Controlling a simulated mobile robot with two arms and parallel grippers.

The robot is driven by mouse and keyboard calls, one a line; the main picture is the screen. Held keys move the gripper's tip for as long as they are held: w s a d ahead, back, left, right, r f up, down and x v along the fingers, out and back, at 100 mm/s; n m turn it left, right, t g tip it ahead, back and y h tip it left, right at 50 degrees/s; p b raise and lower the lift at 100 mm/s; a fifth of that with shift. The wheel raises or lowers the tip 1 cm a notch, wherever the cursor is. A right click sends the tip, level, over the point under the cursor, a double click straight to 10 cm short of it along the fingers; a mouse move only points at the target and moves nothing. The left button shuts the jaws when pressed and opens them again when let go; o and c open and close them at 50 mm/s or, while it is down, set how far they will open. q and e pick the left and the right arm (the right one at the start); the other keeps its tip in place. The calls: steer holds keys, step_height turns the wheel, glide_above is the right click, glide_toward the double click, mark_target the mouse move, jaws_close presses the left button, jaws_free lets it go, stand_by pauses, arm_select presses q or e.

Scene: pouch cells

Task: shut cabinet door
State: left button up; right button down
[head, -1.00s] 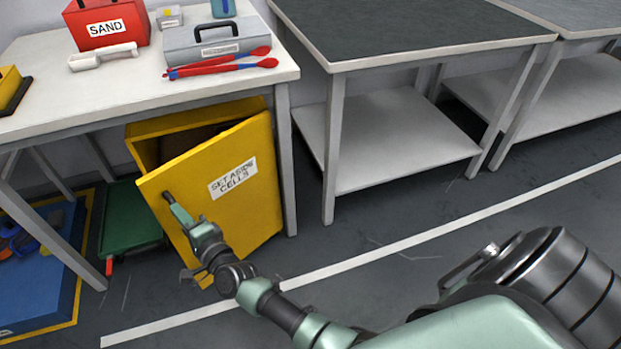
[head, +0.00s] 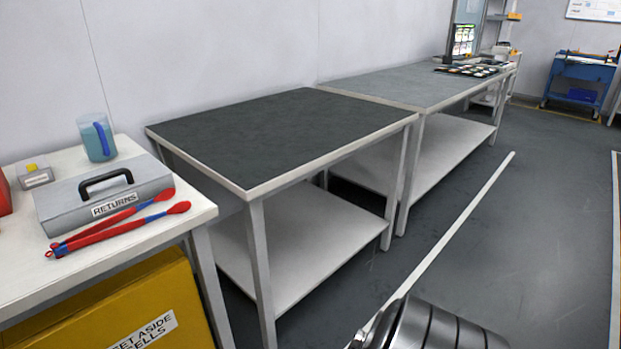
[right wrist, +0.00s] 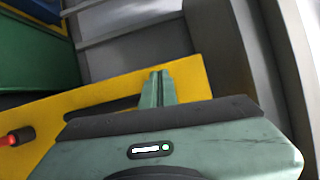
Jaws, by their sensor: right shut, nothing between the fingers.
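The yellow cabinet (head: 150,297) stands under the white table at the lower left of the head view. Its front carries a set-aside cells label (head: 145,333), cut off by the frame's bottom edge. Most of the door is out of the head view, so I cannot tell there whether it is fully shut. In the right wrist view, yellow cabinet surface (right wrist: 190,78) lies behind my right gripper (right wrist: 157,76), with a dark strip along it at the left. The right gripper's fingers are together and empty; I cannot tell whether they touch the yellow surface. My left gripper is not in view.
The white table (head: 195,212) holds a grey returns case (head: 70,212), red-and-blue tongs (head: 120,228) and a blue jug (head: 97,138). A dark-topped bench (head: 280,135) stands right of it. Open floor (head: 500,240) lies at the right. A green container (right wrist: 25,50) shows in the wrist view.

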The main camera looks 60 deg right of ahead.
steer(key=shift+d, duration=0.3)
